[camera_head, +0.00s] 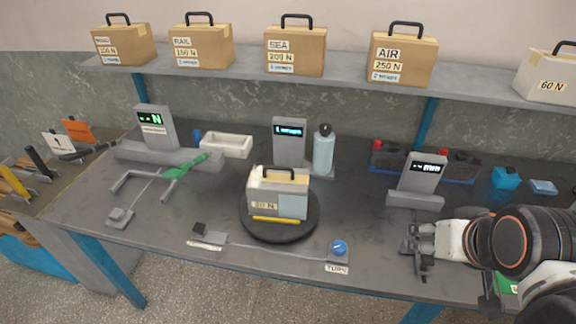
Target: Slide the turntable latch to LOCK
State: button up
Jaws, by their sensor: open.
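The round dark turntable (250,226) sits mid-table with a pale box (263,200) marked 30 N standing on it. At the table's front edge, left of the turntable, a small black block (199,229) sits beside a labelled grey plate (209,240). This looks like the latch, but its label is too small to read. A blue knob (339,248) with a TURN label (337,268) is right of the turntable. My gripper (420,250) is open and empty over the table's front right part, right of the blue knob and well apart from the latch.
Grey display stands (289,143) and a bottle (323,150) stand behind the turntable. A green-handled tool (187,166) and a grey forked frame (130,186) lie at left. Another display stand (421,175) is behind my gripper. Boxes line the shelf (240,80). The front middle is largely clear.

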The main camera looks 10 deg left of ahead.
aim_at(199, 228)
jog(key=u, duration=1.6)
